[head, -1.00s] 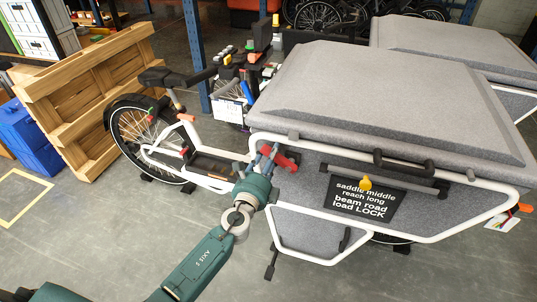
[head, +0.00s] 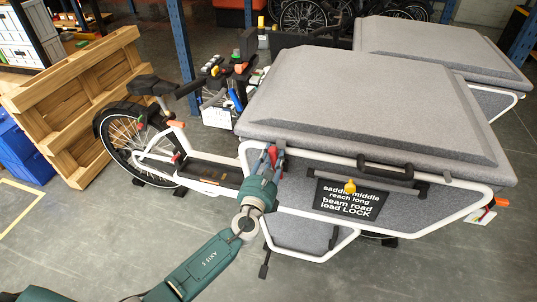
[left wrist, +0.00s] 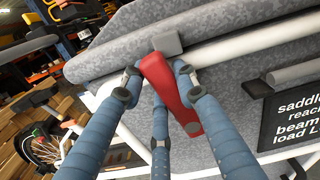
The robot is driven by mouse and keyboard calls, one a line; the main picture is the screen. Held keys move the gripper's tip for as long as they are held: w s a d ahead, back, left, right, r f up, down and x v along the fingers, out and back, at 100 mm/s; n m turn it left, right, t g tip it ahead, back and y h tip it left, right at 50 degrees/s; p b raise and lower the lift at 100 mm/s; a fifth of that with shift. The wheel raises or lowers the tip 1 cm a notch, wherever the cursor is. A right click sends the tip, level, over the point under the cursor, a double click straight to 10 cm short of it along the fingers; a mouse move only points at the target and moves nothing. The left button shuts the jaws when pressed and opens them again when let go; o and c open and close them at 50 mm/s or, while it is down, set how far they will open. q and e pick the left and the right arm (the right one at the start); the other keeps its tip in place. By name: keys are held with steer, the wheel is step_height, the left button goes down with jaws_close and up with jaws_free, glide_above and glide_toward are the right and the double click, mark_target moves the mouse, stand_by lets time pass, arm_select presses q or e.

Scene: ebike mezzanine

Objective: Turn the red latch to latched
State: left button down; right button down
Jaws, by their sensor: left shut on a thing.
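The red latch (head: 273,156) is on the side of the grey cargo box, near its upper left corner and just under the lid. In the left wrist view the red latch (left wrist: 172,88) slants steeply, its upper end by a small grey block (left wrist: 167,43) at the lid's edge and a grey round pin at its lower end. My left gripper (head: 267,163) is at the latch. In the left wrist view its blue fingers (left wrist: 157,75) close around the latch from both sides, with one below. They partly hide the latch in the head view. My right gripper is not in view.
The grey lid (head: 370,100) lies over the box. A white tube frame (head: 400,240) runs around the box. A black sign (head: 347,200) and dark handle bars (head: 385,172) are right of the latch. A wooden pallet (head: 75,105) stands left; the floor in front is clear.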

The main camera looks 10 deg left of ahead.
arm_select(q)
steer(key=shift+d+m, duration=0.25)
steer(key=shift+m, duration=0.25)
steer(key=c, duration=1.3)
jaws_free()
steer(key=s, duration=1.2)
steer(key=shift+a, duration=0.15)
